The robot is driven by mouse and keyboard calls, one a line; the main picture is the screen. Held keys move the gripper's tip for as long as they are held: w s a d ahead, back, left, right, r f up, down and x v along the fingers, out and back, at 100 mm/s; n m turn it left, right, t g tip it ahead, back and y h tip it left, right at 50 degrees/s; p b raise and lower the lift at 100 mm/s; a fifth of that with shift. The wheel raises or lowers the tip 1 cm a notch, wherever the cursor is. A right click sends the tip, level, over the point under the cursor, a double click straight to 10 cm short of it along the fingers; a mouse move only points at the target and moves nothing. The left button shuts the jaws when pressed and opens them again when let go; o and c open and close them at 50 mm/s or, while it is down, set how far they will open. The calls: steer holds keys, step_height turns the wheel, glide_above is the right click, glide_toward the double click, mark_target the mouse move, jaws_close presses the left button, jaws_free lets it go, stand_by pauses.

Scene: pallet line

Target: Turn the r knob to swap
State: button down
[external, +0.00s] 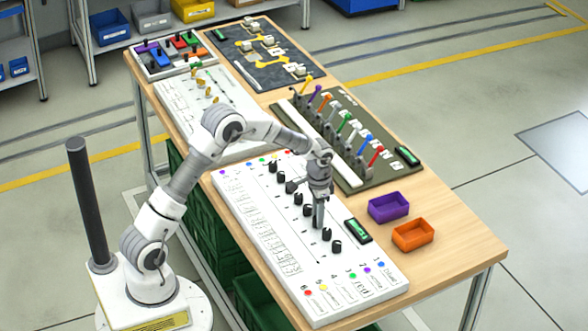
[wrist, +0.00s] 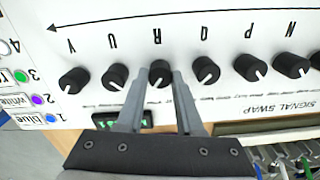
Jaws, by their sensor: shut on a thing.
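The white signal swap panel (external: 275,235) lies on the near part of the table and carries a row of black knobs with white pointer lines. In the wrist view, my gripper (wrist: 159,76) has one finger on each side of a black knob (wrist: 160,72), shut on it. This knob appears to be the one by the letter R; the printing is upside down and small. In the external view, my gripper (external: 318,226) points down at the knob row and hides the held knob. Neighbouring knobs (wrist: 116,75) and (wrist: 206,70) stand free on either side.
A small green-lit display (external: 358,231) sits on the panel beside the knobs. A purple bin (external: 389,207) and an orange bin (external: 413,236) stand to the right. A dark board with coloured levers (external: 345,140) lies behind. The table's front right corner is clear.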

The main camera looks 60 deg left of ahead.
steer(key=shift+m, duration=0.5)
steer(key=c, duration=0.5)
jaws_free()
steer(key=shift+c, duration=0.2)
step_height(320, 180, up, 18)
steer(key=p, duration=0.1)
steer(key=shift+f, duration=0.25)
steer(key=shift+d, duration=0.1)
